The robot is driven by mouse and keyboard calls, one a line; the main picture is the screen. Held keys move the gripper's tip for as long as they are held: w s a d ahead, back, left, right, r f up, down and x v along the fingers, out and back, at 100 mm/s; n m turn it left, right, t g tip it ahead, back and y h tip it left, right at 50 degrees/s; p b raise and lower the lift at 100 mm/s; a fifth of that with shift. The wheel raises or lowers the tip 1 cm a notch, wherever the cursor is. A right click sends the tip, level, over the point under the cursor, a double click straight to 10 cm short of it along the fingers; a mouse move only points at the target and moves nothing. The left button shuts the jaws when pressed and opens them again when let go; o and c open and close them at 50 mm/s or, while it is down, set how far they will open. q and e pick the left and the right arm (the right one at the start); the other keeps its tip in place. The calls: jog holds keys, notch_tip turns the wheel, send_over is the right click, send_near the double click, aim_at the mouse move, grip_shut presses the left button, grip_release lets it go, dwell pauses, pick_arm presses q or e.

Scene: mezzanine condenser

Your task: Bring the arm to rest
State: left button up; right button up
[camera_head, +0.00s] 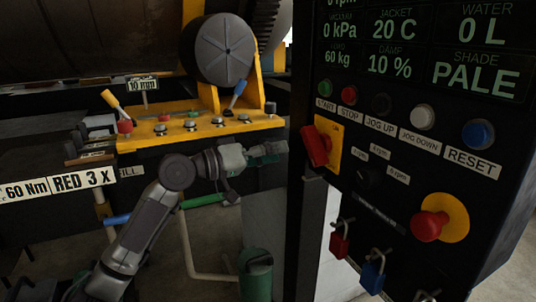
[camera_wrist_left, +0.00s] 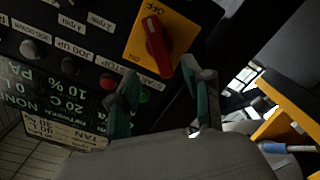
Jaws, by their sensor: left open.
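My left arm comes in from the lower left in the head view. Its gripper (camera_head: 267,151) points right, in front of the yellow ledge and left of the black control panel (camera_head: 305,80). The gripper is open, with nothing visible between its green fingers. In the wrist view the open fingers (camera_wrist_left: 160,80) point toward the panel, with the red rotary switch (camera_wrist_left: 157,45) on its yellow plate beyond them. This red switch also shows in the head view (camera_head: 316,146). The fingers look apart from it. My right gripper is not in view.
The yellow ledge (camera_head: 200,130) carries levers and knobs. The panel has a row of buttons, a red emergency knob (camera_head: 428,226), and red (camera_head: 340,244) and blue (camera_head: 373,275) padlocks hanging below. A green canister (camera_head: 256,275) stands below the gripper. Pipes run under the ledge.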

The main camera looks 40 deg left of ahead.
pick_arm(q)
jog(key=shift+s+a, duration=0.2)
jog(key=shift+s, duration=0.4)
jog(key=shift+f, duration=0.1)
